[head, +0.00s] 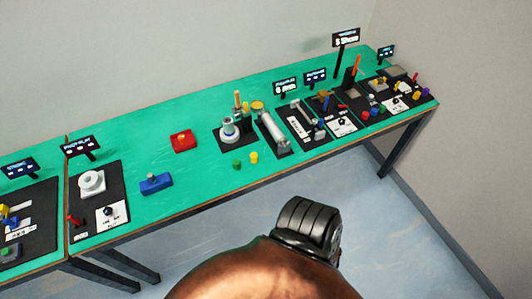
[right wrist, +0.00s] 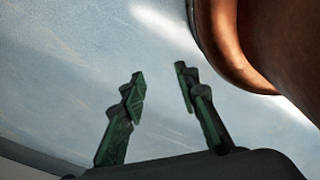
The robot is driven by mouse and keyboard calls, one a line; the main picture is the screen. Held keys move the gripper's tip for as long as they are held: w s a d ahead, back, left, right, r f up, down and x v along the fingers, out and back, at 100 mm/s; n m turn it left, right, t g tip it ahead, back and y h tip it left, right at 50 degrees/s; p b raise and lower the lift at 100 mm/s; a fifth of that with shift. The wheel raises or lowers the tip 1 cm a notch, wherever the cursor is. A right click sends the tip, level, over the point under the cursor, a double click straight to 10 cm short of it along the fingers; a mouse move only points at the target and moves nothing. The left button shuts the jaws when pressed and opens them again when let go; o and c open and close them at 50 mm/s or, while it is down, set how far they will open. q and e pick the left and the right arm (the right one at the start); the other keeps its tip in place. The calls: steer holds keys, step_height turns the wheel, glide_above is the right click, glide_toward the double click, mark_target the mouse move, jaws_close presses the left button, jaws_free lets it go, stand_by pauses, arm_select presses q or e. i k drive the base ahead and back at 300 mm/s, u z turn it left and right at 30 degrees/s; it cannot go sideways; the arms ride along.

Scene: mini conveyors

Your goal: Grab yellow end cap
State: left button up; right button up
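A small yellow cap (head: 254,157) stands on the green table in the head view, close to the front edge and just right of a green cap (head: 237,165). Another yellow round piece (head: 257,106) sits at the upper end of a grey cylinder (head: 271,130) on a black board. I cannot tell from the picture which one is the end cap. My right gripper (right wrist: 158,85) shows in the right wrist view with its two fingers apart and nothing between them, above the bare floor. My left gripper is not in view.
A red block (head: 183,141) and a blue block (head: 156,183) lie on the green table (head: 205,190) left of the caps. Several black boards with parts and small signs line the table. The floor in front is clear.

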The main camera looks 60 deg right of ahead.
mark_target(254, 155)
steer(key=z, duration=1)
steer(key=i, duration=0.85)
steer(key=z, duration=1)
